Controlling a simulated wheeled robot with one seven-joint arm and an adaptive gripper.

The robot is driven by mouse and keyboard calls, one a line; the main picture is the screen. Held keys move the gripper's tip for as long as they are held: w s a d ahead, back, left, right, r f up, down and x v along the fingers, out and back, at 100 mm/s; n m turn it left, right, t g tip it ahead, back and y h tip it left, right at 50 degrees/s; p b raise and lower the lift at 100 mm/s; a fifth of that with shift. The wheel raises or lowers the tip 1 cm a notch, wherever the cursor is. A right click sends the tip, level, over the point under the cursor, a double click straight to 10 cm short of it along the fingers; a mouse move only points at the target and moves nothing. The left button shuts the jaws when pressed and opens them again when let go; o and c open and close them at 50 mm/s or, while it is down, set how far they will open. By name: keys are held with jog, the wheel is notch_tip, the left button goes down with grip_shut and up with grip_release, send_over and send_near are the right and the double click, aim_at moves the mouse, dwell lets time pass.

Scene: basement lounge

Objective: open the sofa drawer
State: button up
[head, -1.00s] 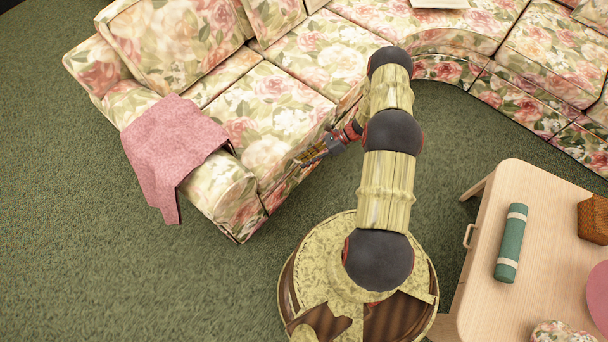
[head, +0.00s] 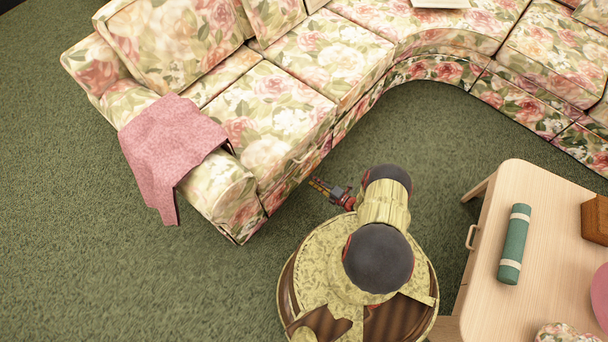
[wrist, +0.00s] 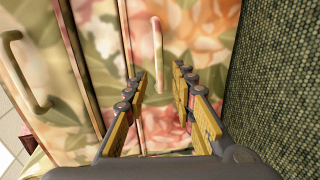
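The floral sofa (head: 283,100) stands at the upper left in the head view. In the wrist view its front panel (wrist: 190,25) appears turned sideways, with the carpet at the right. A slim floral bar handle (wrist: 156,40) lies on this panel, ahead of and roughly in line with the gap between my fingertips. A second, beige handle (wrist: 24,75) is at the left, beyond the panel seams. My gripper (wrist: 160,73) is open and empty, its fingers apart. In the head view my gripper (head: 316,185) is low beside the sofa front. Contact with the handle cannot be told.
A pink cloth (head: 170,145) drapes over the sofa arm. A wooden table (head: 545,225) with a green roll (head: 514,244) and a brown block (head: 597,220) stands at the right. Green carpet (head: 430,135) lies clear between the table and the curved sofa section.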

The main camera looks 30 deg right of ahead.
aim_at(304, 173)
jog(key=b+x, duration=0.1)
jog(key=x, duration=0.6)
jog(key=shift+w, duration=0.15)
jog(key=shift+c, duration=0.2)
grip_shut()
dwell(0.5)
